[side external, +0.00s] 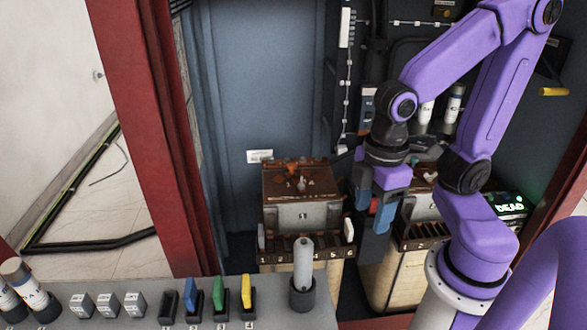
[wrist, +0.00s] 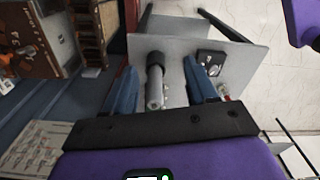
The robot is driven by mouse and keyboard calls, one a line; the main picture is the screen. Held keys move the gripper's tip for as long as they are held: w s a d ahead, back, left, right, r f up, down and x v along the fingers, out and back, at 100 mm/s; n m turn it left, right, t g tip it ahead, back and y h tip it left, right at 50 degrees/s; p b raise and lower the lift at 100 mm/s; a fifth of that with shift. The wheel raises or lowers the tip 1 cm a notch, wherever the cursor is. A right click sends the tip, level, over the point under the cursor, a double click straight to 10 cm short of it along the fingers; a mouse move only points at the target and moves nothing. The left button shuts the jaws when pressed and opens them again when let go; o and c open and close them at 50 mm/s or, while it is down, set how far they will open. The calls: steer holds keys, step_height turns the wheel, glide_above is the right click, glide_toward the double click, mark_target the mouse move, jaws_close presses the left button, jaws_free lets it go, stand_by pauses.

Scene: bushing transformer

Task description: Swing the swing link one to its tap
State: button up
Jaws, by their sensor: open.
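In the side view a transformer (side external: 302,213) with a rusty brown top stands left of my gripper. Small fittings (side external: 300,180), one orange-red and one pale, sit on that top. A numbered tap strip (side external: 305,254) runs along its front. I cannot tell which part is swing link one. My gripper (side external: 371,219) is open and empty beside the transformer's right side, fingers pointing down. In the wrist view the open fingers (wrist: 158,66) show with a grey cylinder beyond the gap. The rusty top (wrist: 30,38) and the strip (wrist: 90,30) show at upper left.
A second transformer (side external: 410,240) stands behind my gripper, partly hidden. The front bench (side external: 130,310) holds a grey cylinder (side external: 303,262) in a dark cup, blue (side external: 190,294), green (side external: 218,290) and yellow (side external: 246,291) handles, pale blocks and dark cylinders. A red post (side external: 140,120) rises at left.

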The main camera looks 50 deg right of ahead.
steer(key=w+a+r+m, duration=0.1)
steer(key=w+r+m, duration=0.15)
steer(key=w, duration=1.15)
steer(key=m, duration=0.7)
glide_above(292, 164)
step_height(292, 164, down, 4)
steer(key=shift+n, duration=0.25)
step_height(292, 164, down, 17)
steer(key=shift+a+r, duration=0.1)
steer(key=shift+r, duration=0.1)
jaws_close()
